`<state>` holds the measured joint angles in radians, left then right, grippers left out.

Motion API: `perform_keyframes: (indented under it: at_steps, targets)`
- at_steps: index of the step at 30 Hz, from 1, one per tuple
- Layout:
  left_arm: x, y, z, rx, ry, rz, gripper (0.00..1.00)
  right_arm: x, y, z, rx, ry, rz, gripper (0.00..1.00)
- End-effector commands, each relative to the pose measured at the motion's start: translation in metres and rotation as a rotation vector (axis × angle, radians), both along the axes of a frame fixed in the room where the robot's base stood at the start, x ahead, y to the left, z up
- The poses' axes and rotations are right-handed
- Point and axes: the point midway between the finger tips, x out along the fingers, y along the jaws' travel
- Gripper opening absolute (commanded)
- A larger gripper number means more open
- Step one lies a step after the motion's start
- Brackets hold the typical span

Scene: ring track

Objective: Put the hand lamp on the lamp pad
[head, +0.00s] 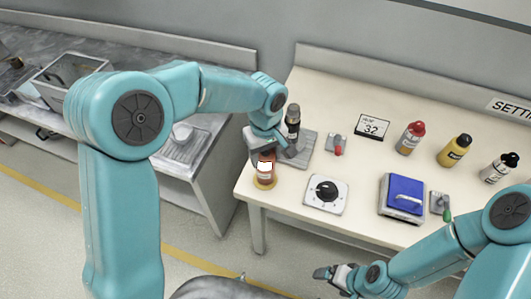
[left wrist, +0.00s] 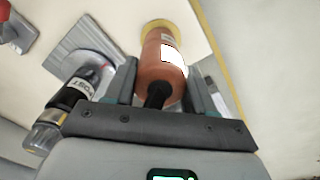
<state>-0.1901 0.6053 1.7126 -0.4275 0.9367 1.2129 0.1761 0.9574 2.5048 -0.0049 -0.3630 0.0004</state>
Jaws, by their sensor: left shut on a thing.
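My left gripper (head: 262,150) is shut on the black neck of an orange-brown, bottle-like cylinder (head: 265,170) with a white label. In the left wrist view the cylinder (left wrist: 165,65) sits between the fingers, its far end at a yellow round base (left wrist: 158,25). It is at the table's front left corner; whether it touches the table is unclear. Beside it, a black cylinder with a clear end (head: 292,118) stands upright on a grey ridged plate (head: 305,143). I cannot tell for certain which is the hand lamp. My right gripper (head: 335,275) is in front of the table.
On the table (head: 335,85) are a dial box (head: 326,194), a blue-topped box (head: 402,195), a red-handled switch (head: 337,145), a green-handled switch (head: 440,204), a number sign (head: 372,127) and three bottles (head: 455,150). A grey bench with a bin (head: 70,70) stands left, across a gap.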

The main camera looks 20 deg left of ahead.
Motion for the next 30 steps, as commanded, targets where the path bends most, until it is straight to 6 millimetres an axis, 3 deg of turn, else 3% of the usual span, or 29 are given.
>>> perform_keyframes:
  at_steps: [11,12,14,23,26,30]
  targets:
    - [0.0,0.0,-0.006,0.0,-0.001,0.0,0.0,0.0,0.0,-0.005,0.0,0.0,0.0,0.89]
    - [0.0,0.0,-0.005,0.0,-0.001,0.0,0.61,0.0,0.0,-0.004,0.0,0.0,0.0,0.89]
    - [0.0,0.0,-0.004,0.001,-0.001,0.0,0.8,0.0,0.0,-0.004,0.0,0.0,0.0,0.89]
    - [0.0,0.0,-0.002,0.001,-0.001,0.0,0.8,0.0,0.0,-0.002,0.0,0.0,0.0,0.89]
    - [0.001,0.0,0.005,0.0,-0.003,0.001,0.8,0.0,0.0,0.001,0.0,0.0,0.0,0.89]
    - [0.001,0.0,0.031,0.0,-0.007,0.001,0.8,0.0,0.0,-0.001,0.0,0.0,0.0,0.89]
